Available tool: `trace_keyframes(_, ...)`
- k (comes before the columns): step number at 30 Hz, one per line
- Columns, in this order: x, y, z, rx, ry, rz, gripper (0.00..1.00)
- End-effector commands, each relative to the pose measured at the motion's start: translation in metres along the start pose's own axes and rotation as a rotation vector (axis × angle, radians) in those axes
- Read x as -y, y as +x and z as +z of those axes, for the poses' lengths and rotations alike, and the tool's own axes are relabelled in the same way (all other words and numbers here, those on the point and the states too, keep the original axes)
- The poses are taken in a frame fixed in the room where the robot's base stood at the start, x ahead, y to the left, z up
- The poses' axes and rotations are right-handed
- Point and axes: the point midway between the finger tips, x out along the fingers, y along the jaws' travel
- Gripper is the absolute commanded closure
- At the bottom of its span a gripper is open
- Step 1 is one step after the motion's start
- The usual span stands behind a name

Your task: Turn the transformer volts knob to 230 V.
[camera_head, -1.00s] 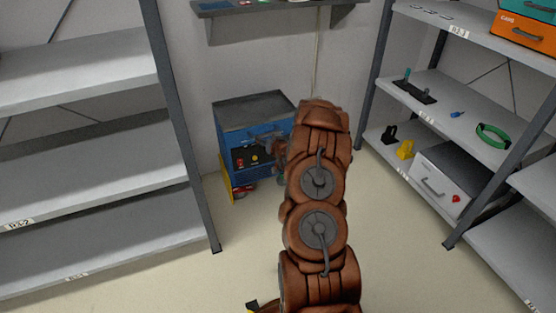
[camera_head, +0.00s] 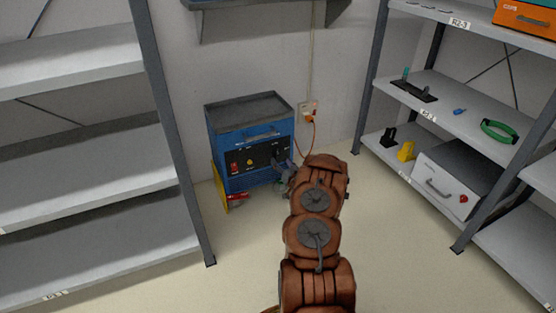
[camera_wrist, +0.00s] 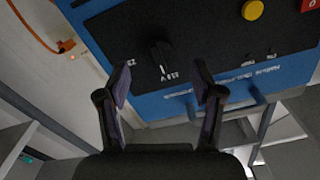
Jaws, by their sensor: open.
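The transformer is a blue box (camera_head: 222,149) with a grey top and a black front panel, standing by the wall. In the wrist view its panel (camera_wrist: 110,32) is upside down. The black volts knob (camera_wrist: 160,54) sits on it, with a white mark on its lower side. A "230 V" label (camera_wrist: 170,77) is just below the knob in the picture, and a partly hidden label is at its left. The mark points down, close to "230 V". My gripper (camera_wrist: 164,84) is open and empty. Its fingers lie left and right of the knob in the picture; contact is not visible.
A yellow button (camera_wrist: 253,10) and a red switch (camera_wrist: 311,4) share the panel. A wall outlet (camera_head: 305,108) with an orange plug and cable is behind the box at right. Shelving stands left (camera_head: 95,160) and right (camera_head: 468,120).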

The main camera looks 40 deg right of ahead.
Motion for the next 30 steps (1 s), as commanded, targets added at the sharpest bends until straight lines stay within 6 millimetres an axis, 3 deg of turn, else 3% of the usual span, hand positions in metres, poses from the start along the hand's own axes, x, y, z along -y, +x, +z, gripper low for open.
trace_keyframes(10, -0.002, 0.038, 0.001, -0.002, -0.002, 0.002, 0.33)
trace_keyframes(23, -0.003, 0.044, -0.001, -0.003, 0.001, 0.004, 0.33)
trace_keyframes(30, -0.003, 0.044, -0.001, -0.003, 0.001, 0.004, 0.57)
